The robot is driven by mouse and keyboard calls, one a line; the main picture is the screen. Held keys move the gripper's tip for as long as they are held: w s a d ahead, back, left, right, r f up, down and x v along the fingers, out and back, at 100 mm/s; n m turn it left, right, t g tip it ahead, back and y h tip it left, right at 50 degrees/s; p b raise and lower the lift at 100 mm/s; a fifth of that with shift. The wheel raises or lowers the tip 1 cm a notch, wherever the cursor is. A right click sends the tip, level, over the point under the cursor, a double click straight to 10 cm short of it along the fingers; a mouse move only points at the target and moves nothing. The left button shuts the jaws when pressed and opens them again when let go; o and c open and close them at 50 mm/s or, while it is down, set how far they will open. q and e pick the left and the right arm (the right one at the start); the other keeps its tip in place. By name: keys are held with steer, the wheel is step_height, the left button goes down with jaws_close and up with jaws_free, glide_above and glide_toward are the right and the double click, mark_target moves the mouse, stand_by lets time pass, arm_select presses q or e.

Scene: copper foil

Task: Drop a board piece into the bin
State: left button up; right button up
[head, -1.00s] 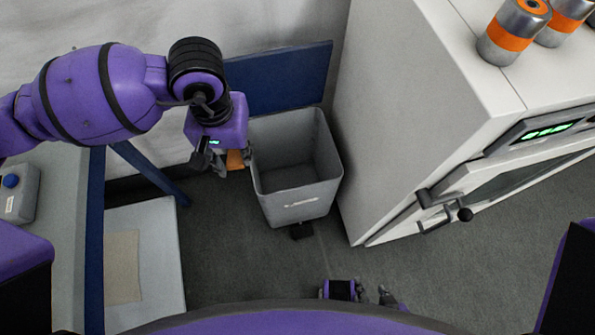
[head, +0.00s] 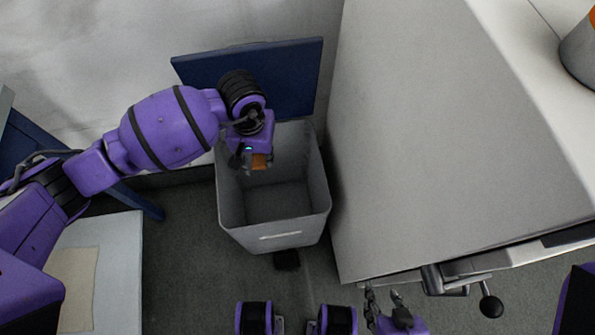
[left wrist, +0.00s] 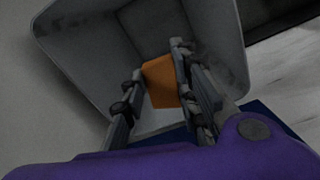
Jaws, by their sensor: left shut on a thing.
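The board piece (head: 260,162) is a small flat orange-brown plate. My left gripper (head: 259,161) is shut on it and holds it over the back left part of the bin's opening. The bin (head: 277,236) is a grey open-topped box on the floor. In the left wrist view the board piece (left wrist: 160,82) sits between both fingers, with the bin's inner walls (left wrist: 85,50) around and beyond it. My right gripper (head: 384,297) is low at the bottom of the head view, with its fingers apart and nothing visible between them.
A dark blue panel (head: 255,75), looking like a raised lid, stands behind the bin. A large pale cabinet (head: 430,150) with a black-knobbed handle (head: 490,305) stands close on the right. A pale surface (head: 110,265) is at the left. Dark floor (head: 185,260) is clear left of the bin.

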arm_select(q)
steer(key=f, duration=0.1)
steer(key=f+b, duration=0.1)
steer(key=f, duration=0.1)
steer(key=f+b, duration=0.1)
steer(key=shift+s+f, duration=0.15)
steer(key=shift+s, duration=0.2)
steer(key=shift+w+f+b, duration=0.1)
steer(key=shift+f+b, duration=0.6)
steer(key=shift+f, duration=0.1)
arm_select(e)
steer(key=shift+s+f, duration=0.6)
steer(key=shift+f, duration=0.35)
steer(key=shift+s+f, duration=0.55)
steer(key=shift+f, duration=0.4)
arm_select(q)
steer(key=o, duration=1.2)
arm_select(e)
steer(key=shift+s+d+g, duration=0.1)
steer(key=shift+g, duration=0.2)
arm_select(q)
steer(key=shift+r, duration=0.15)
arm_select(e)
steer(key=shift+r, duration=0.1)
arm_select(q)
step_height(320, 180, up, 12)
steer(key=shift+f, duration=0.1)
